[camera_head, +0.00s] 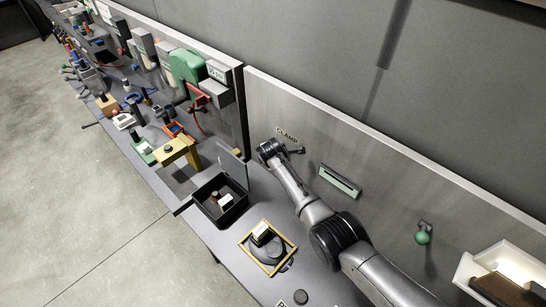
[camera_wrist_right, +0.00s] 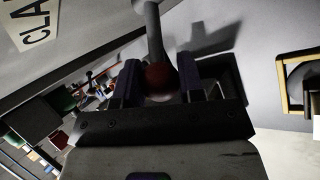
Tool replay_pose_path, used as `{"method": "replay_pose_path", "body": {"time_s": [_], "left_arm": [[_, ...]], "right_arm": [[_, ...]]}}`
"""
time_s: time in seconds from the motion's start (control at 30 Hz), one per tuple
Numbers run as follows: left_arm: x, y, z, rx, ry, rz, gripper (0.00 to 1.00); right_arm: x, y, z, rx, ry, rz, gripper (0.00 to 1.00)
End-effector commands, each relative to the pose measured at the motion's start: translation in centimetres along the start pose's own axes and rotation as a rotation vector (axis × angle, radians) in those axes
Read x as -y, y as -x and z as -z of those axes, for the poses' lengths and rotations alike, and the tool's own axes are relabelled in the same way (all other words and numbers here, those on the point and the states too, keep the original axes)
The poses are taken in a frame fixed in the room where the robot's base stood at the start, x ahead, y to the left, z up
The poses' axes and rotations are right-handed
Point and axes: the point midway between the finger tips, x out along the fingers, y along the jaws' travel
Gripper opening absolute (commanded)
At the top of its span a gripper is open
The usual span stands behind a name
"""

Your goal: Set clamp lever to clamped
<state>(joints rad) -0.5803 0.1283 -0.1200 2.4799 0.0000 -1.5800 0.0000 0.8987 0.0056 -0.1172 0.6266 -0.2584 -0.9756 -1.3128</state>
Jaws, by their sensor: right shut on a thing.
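The clamp lever shows in the right wrist view as a grey rod (camera_wrist_right: 152,30) with a dark red ball knob (camera_wrist_right: 158,78) at its end. My right gripper (camera_wrist_right: 160,85) has its two fingers on either side of the knob and is shut on it. In the head view my right gripper (camera_head: 272,150) is at the back panel, just below the CLAMP label (camera_head: 287,135). The arm and gripper hide most of the lever there. My left gripper is not in view.
An open black box (camera_head: 220,214) and a yellow square frame (camera_head: 247,259) holding dark parts lie on the bench near my arm. A green-grey slot plate (camera_head: 340,181) and a green ball knob (camera_head: 423,238) are on the panel to the right. Equipment crowds the bench at left.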

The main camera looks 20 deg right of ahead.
Motion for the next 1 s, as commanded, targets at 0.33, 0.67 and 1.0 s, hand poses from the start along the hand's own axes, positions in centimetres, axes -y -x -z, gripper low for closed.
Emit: {"method": "replay_pose_path", "body": {"time_s": [0.33, 0.67, 1.0], "left_arm": [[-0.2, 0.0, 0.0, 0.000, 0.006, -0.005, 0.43], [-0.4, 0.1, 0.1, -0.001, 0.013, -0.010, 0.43], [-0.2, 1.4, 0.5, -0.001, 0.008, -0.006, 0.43]], "right_arm": [[0.0, 0.0, 0.0, 0.000, -0.001, 0.000, 0.61], [0.0, 0.2, 0.0, 0.000, -0.001, -0.001, 0.62], [-0.1, 3.5, 0.0, 0.000, -0.001, -0.003, 0.62]]}}
